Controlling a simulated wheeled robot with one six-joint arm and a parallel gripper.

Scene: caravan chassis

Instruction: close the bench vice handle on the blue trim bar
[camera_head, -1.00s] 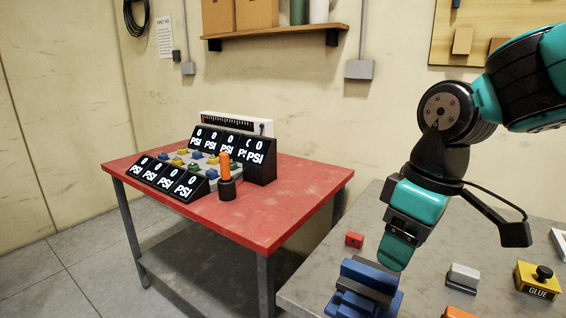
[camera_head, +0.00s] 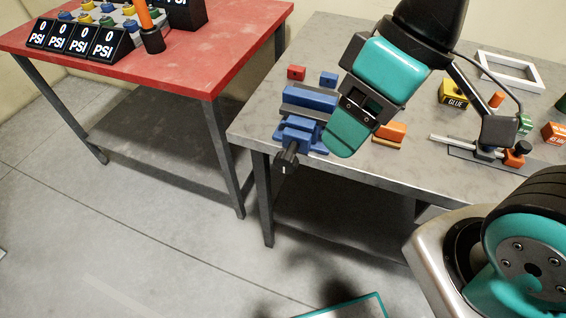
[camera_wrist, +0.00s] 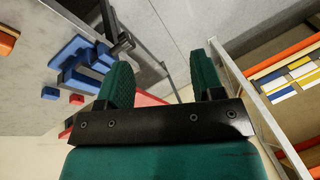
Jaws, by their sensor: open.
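The blue bench vice (camera_head: 300,132) stands at the left front corner of the grey workbench. Its dark handle (camera_head: 287,158) sticks out past the bench's front edge. A long blue bar-like piece (camera_head: 310,97) lies along the back of the vice; I cannot tell whether this is the trim bar or a jaw. My gripper (camera_head: 345,138) is just right of the vice in the head view, its near finger overlapping the vice's right side. In the wrist view, my gripper (camera_wrist: 163,78) is open and empty, with the vice (camera_wrist: 85,60) to the left of its fingers.
A red block (camera_head: 296,72) and a small blue block (camera_head: 328,79) lie behind the vice. An orange block (camera_head: 390,131), a yellow glue box (camera_head: 453,92) and a white frame (camera_head: 510,70) are farther right. A red table (camera_head: 200,70) stands at left, with open floor between.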

